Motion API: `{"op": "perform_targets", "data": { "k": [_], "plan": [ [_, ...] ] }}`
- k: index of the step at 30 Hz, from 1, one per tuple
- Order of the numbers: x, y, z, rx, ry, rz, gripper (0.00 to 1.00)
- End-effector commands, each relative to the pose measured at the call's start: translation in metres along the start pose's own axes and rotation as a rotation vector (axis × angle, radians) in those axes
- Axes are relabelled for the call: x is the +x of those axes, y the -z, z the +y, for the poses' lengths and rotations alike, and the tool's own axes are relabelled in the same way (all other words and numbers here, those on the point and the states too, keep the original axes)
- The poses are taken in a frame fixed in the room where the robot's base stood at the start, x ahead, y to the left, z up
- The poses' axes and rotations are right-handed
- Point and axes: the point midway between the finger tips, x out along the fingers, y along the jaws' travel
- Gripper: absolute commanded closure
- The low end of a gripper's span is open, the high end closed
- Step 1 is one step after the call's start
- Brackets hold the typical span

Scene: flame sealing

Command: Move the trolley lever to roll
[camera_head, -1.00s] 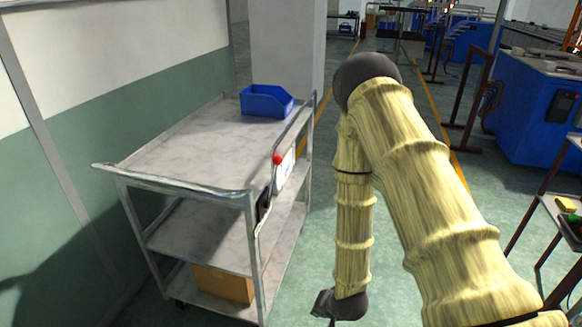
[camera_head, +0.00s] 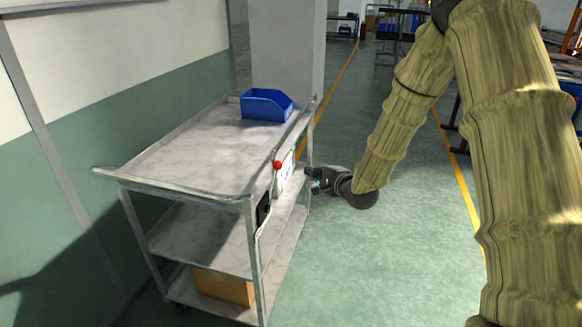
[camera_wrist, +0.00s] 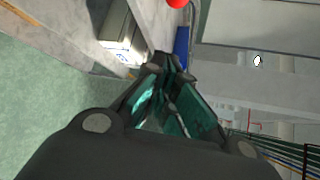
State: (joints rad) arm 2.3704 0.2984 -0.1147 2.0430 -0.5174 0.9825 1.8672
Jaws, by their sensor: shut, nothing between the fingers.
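The grey metal trolley (camera_head: 175,160) stands along the left wall in the head view. Its lever has a red ball knob (camera_head: 278,165) on the right side, near a white label plate (camera_head: 286,172). The red knob also shows at the top edge of the wrist view (camera_wrist: 177,2). My gripper (camera_head: 312,180) is just right of the trolley's side, to the right of the knob and slightly lower. In the wrist view my gripper (camera_wrist: 170,66) is shut and empty, with its fingertips apart from the knob. The lever's shaft is hard to make out.
A blue bin (camera_head: 266,104) sits on the trolley's top shelf, and a cardboard box (camera_head: 223,286) on its bottom shelf. A pillar (camera_head: 285,50) stands behind. The green floor (camera_head: 360,270) to the right of the trolley is clear.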

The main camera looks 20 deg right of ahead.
Motion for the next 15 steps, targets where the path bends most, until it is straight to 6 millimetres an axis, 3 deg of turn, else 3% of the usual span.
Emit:
{"op": "perform_targets", "data": {
  "k": [8,15],
  "plan": [
    [0.002,0.0,0.001,-0.002,-0.002,0.0,1.0],
    [0.025,-0.001,0.0,-0.005,-0.003,-0.001,1.0]
  ]
}}
